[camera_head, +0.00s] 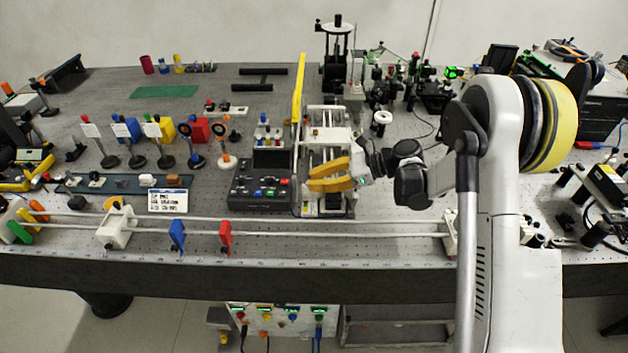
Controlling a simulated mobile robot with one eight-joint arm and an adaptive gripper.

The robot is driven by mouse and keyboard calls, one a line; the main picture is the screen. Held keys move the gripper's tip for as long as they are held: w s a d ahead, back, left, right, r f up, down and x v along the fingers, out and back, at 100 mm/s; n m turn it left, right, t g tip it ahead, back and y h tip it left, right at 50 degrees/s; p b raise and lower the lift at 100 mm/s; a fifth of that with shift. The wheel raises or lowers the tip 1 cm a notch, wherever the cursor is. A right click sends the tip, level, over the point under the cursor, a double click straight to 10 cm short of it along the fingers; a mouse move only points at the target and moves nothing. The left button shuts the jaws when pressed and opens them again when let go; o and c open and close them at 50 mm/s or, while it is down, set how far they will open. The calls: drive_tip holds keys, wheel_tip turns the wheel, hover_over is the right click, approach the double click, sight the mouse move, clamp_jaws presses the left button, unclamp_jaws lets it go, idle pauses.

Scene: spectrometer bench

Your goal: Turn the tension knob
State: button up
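My gripper (311,179), with two yellow fingers pointing left, is over a white-railed apparatus (325,135) in the middle of the bench. I cannot single out the tension knob. It may be hidden by the gripper or too small to make out. A white round part (382,118) stands behind my wrist, and I cannot tell what it is.
A tall yellow upright (298,100) stands just left of the apparatus. A dark control box (262,187) with coloured buttons is left of my gripper. A long rail (330,230) with blue (177,235) and red (225,236) holders runs along the front. Optics crowd the back right.

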clamp_jaws()
drive_tip(key=n+g+b, duration=0.1)
drive_tip(key=n+g, duration=0.1)
drive_tip(key=g, duration=0.1)
drive_tip(key=shift+w+n, duration=0.2)
drive_tip(key=shift+n, duration=0.2)
drive_tip(key=shift+w+n+g+h, duration=0.15)
drive_tip(key=shift+n+g+h, duration=0.35)
drive_tip(key=shift+n+g, duration=1.2)
drive_tip(key=shift+g, duration=0.4)
drive_tip(key=o, duration=0.8)
unclamp_jaws()
drive_tip(key=shift+a, duration=0.2)
drive_tip(key=shift+o, duration=0.2)
drive_tip(key=shift+d, duration=0.1)
drive_tip(key=shift+r, duration=0.1)
